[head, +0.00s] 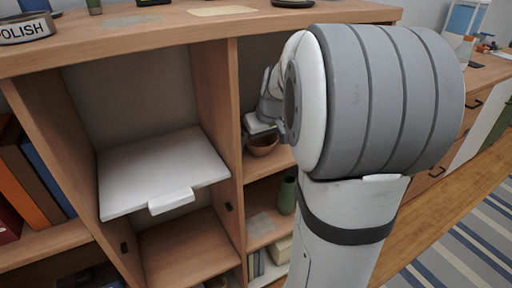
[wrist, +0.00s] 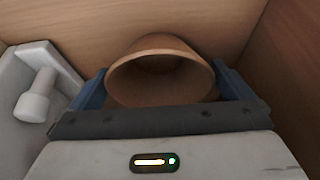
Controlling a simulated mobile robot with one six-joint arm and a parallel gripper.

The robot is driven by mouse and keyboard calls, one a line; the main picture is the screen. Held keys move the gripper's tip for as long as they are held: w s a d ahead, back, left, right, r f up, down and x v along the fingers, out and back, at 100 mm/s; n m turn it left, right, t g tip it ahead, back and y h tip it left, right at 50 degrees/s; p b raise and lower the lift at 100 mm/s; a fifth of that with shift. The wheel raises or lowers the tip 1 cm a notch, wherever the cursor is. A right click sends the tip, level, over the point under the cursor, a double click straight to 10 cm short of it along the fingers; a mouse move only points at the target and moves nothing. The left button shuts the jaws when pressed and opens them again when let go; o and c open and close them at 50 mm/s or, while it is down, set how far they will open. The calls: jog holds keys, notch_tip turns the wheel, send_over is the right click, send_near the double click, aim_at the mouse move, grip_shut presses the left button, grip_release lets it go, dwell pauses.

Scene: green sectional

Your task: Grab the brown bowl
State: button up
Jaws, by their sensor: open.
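The brown bowl (head: 262,146) sits on a shelf of the wooden cabinet, partly hidden behind my arm in the head view. In the wrist view the bowl (wrist: 160,75) shows with its rim facing the camera. It lies between the two blue fingers of my gripper (wrist: 160,92), one at each side. The gripper is open around the bowl. I cannot tell whether either finger touches it. In the head view the gripper is mostly hidden by my arm.
A white fixture (wrist: 38,95) stands close left of the gripper. Wooden walls enclose the bowl's compartment. A white shelf panel (head: 160,170) fills the left compartment. A green vase (head: 287,195) stands on the shelf below. Books (head: 30,180) are at far left.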

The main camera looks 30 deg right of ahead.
jog(key=shift+r, duration=0.1)
jog(key=c, duration=0.8)
jog(key=shift+r, duration=0.1)
